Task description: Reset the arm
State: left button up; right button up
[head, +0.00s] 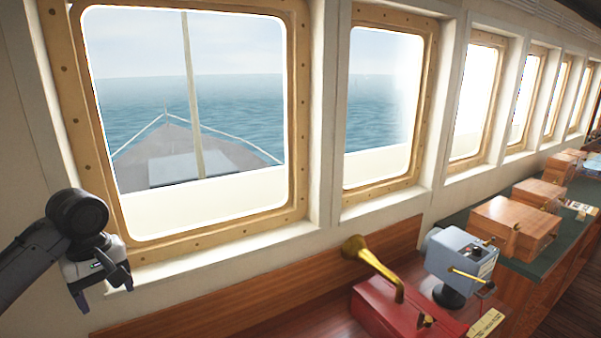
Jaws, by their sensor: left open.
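My left arm comes in from the lower left in the head view. Its gripper (105,287) is near the lower left corner of the large window, in front of the white wall. The gripper points down and to the right. It is open, with nothing seen between its fingers. My right gripper is not in view.
A red box (385,308) with a brass horn (372,262) stands on the wooden console. Beside it is a grey-blue device (460,257) on a black base. Wooden boxes (512,227) stand farther along on a green top. A window (190,120) is close behind my gripper.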

pick_arm(q)
jog(key=w+d+r+m+t+y, duration=0.2)
jog(key=d+r+m+t, duration=0.1)
jog(key=r+m+t, duration=0.35)
jog(key=w+d+r+m+t+y, duration=0.1)
jog(key=d+r+m+t, duration=0.2)
jog(key=r+m+t, duration=0.35)
jog(key=s+d+m+t+h, duration=0.25)
jog(key=s+d+m, duration=0.2)
jog(key=d, duration=0.35)
jog(key=s+f+n+g, duration=0.2)
jog(key=s+f, duration=0.4)
jog(key=f, duration=0.6)
jog(key=s+f+n+g, duration=0.1)
jog(key=s+f+g, duration=0.1)
jog(key=s+f, duration=0.65)
jog(key=s+f+n+g, duration=0.2)
jog(key=s+f, duration=0.1)
jog(key=f, duration=1.2)
jog(key=s+f+g, duration=0.6)
jog(key=s+f, duration=0.9)
jog(key=s, duration=0.3)
jog(key=shift+s+d+n+h, duration=0.2)
jog(key=shift+d+n+h, duration=0.05)
jog(key=shift+n+h, duration=0.1)
jog(key=shift+f, duration=0.1)
